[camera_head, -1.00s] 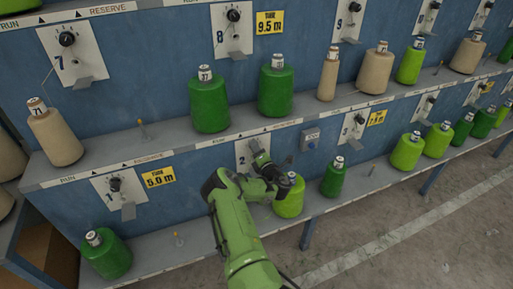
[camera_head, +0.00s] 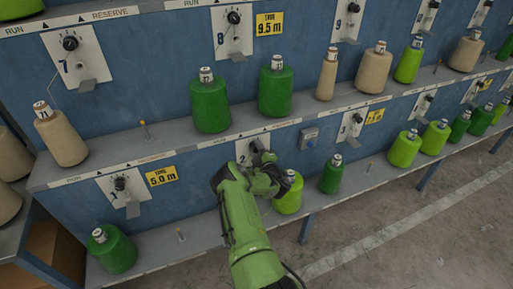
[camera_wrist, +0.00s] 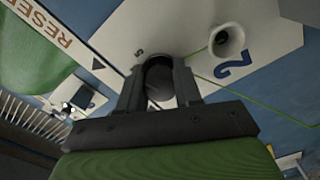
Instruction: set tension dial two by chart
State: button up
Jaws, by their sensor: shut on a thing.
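Dial two sits on a white plate (camera_head: 243,156) marked 2, on the lower row of the blue rack. In the wrist view the plate (camera_wrist: 270,45) shows a blue 2 and a white flared guide (camera_wrist: 227,40) with a green thread. My gripper (camera_wrist: 160,82) is shut on the dark round knob of dial two (camera_wrist: 158,70), one finger on each side. A small scale digit shows above the knob; the pointer's setting is hidden. In the head view my gripper (camera_head: 262,158) is at the plate, and my arm covers part of it.
A lime cone (camera_head: 289,196) stands right beside my gripper, with a dark green cone (camera_head: 332,176) further right. Dial one (camera_head: 120,184) is to the left, with a yellow 5.0 m card (camera_head: 162,176). Green cones (camera_head: 210,105) stand on the shelf above.

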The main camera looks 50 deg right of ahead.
jog(key=shift+m, duration=0.7)
jog(key=shift+f, duration=0.1)
jog(key=o, duration=1)
jog(key=shift+o, duration=0.2)
jog(key=p+v, duration=1)
jog(key=v, duration=0.5)
jog(key=shift+s+a, duration=0.2)
jog(key=shift+s, duration=0.15)
